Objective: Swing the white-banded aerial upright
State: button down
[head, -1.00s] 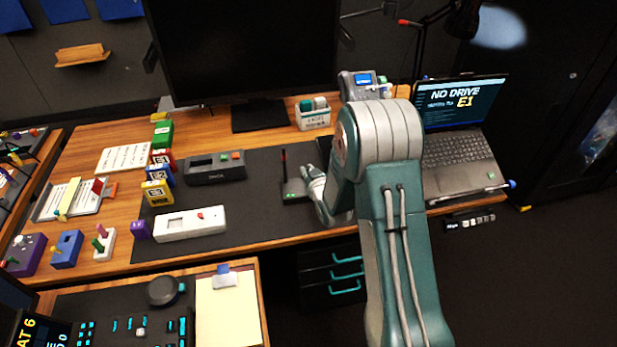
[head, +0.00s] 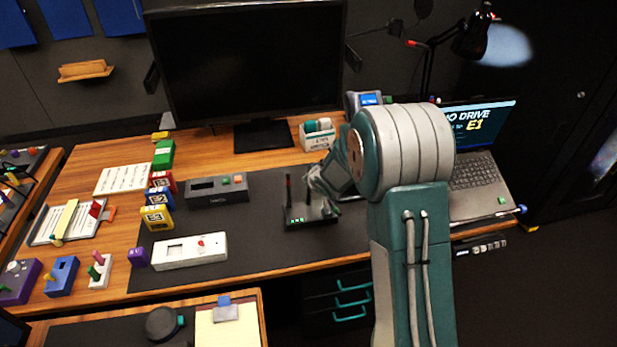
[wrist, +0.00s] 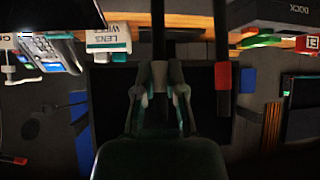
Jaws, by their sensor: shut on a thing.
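A small black box with green lights (head: 310,215) sits on the dark desk mat. One upright dark aerial with a red band (head: 289,190) stands at its left side. A second dark aerial (head: 308,190) rises beside it, close to my gripper (head: 314,188). In the wrist view my gripper (wrist: 162,90) is shut on this second aerial (wrist: 158,35), which runs between the fingers. The red-banded aerial (wrist: 222,75) stands apart, just right of the fingers. I cannot make out the white band; the fingers may cover it. In the head view the held aerial looks close to upright.
A grey dock (head: 217,190) and a white panel (head: 190,251) lie left of the box. The laptop (head: 478,185) is to the right. The mat in front of the box is clear.

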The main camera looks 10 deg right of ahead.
dwell(0.5)
jog(key=c, duration=0.7)
grip_release()
jog(key=v, duration=1.1)
jog(key=shift+s+r, duration=0.25)
jog(key=shift+r, duration=0.05)
